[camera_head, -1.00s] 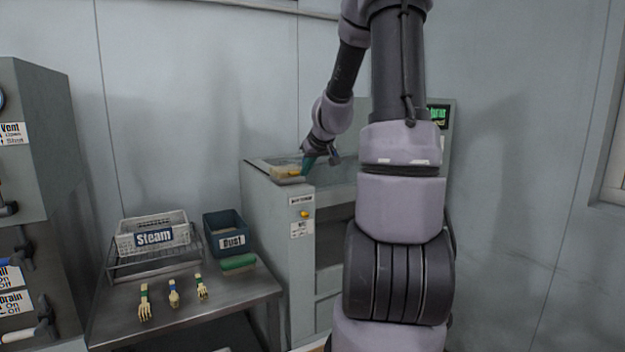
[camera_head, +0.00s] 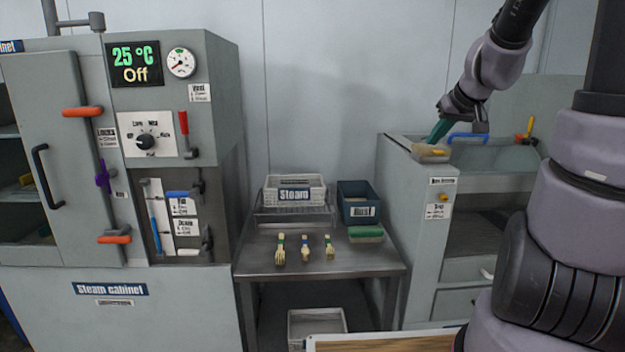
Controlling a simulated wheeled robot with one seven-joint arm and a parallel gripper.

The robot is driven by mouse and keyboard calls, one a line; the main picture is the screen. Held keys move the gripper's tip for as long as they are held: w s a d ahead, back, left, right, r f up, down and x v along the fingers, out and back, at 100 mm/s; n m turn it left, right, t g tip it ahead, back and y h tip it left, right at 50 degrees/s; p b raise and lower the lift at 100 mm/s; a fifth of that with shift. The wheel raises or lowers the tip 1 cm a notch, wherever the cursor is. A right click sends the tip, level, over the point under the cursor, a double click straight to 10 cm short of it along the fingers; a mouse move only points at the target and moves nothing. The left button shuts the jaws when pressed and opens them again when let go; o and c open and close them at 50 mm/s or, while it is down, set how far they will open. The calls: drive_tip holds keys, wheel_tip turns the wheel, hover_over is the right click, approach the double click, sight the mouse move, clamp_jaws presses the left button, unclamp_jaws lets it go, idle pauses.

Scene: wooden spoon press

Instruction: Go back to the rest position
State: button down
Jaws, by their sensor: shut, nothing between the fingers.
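My gripper (camera_head: 438,132) has teal fingers and is at the upper right, pointing down and to the left at the end of my arm. It is shut, with nothing seen in it. Its tips are over the front left corner of the grey press bench (camera_head: 405,215), close to a small beige block or box (camera_head: 428,153) on its top. I cannot tell whether the tips touch it.
The steam cabinet (camera_head: 90,310) fills the left. A blue handle (camera_head: 467,137) stands behind my gripper.

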drive_tip(key=s+a+r+m, duration=0.2)
drive_tip(key=s+a+r, duration=0.1)
drive_tip(key=s, duration=0.7)
drive_tip(key=s+a+r+m+g, duration=0.1)
drive_tip(key=s+a+r, duration=0.3)
drive_tip(key=s, duration=0.6)
drive_tip(key=shift+a+r+m, duration=0.2)
drive_tip(key=shift+r+m, duration=0.05)
drive_tip(key=shift+m, duration=0.45)
